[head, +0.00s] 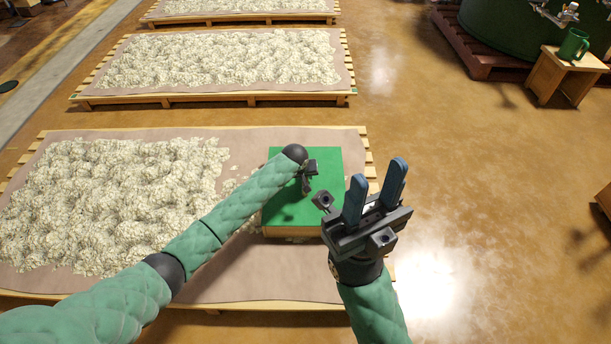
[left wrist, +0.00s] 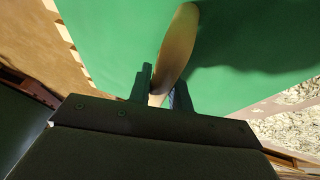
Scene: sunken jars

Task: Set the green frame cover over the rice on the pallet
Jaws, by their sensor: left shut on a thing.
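The green frame cover (head: 325,165) has a flat green top and a light wooden side. It is over the right end of the near pallet (head: 200,304); I cannot tell whether it rests there or is slightly raised. The white, clumpy rice (head: 115,195) is spread on brown paper, mostly left of the cover. My left gripper (head: 308,182) is above the cover's top. In the left wrist view its fingers (left wrist: 162,92) are shut on the tan handle (left wrist: 176,45) of the green cover (left wrist: 115,30). My right gripper (head: 377,195) is open and empty, right of the cover.
Two more pallets of rice stand behind, a middle one (head: 210,97) and a far one (head: 240,20). A green mug (head: 573,44) is on a small wooden stand (head: 565,72) at the top right, near a large green vat (head: 505,30).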

